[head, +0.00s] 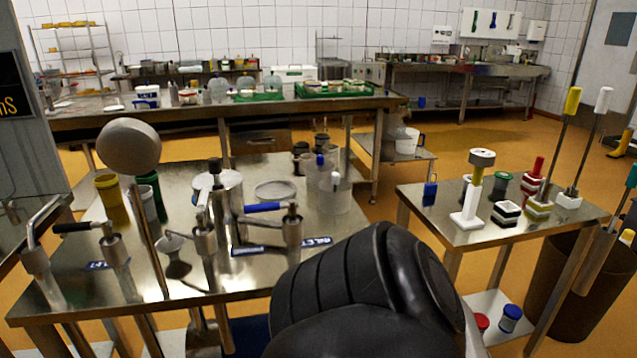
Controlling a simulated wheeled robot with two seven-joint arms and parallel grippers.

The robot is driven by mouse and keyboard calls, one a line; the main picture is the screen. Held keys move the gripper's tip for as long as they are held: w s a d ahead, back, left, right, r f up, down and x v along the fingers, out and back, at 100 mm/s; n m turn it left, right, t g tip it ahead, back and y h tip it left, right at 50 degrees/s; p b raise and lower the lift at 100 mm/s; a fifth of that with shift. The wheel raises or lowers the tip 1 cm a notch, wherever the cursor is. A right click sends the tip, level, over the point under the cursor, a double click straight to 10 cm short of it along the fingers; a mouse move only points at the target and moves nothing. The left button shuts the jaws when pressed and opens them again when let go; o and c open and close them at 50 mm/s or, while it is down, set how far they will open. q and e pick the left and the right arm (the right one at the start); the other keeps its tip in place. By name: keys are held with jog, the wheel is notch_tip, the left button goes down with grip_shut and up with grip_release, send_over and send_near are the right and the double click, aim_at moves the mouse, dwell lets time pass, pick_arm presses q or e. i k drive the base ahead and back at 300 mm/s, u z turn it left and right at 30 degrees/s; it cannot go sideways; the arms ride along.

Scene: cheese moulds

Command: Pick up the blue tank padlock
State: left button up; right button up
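A small blue padlock-shaped thing (430,192) stands at the left corner of the steel side table (460,222) on the right. It looks upright, with a thin shackle at its top; it is small in the view. Nothing touches it that I can see. A large black rounded part of my own arm fills the lower middle and hides part of the front table and floor. Neither of my grippers shows in this view.
A steel table (140,270) with valves and pipes stands at left. A brown bin (570,290) stands at right. Orange floor shows between the tables.

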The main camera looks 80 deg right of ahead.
aim_at(430, 189)
jog(key=i, duration=1.25)
jog(key=z, duration=4.7)
jog(key=i, duration=0.15)
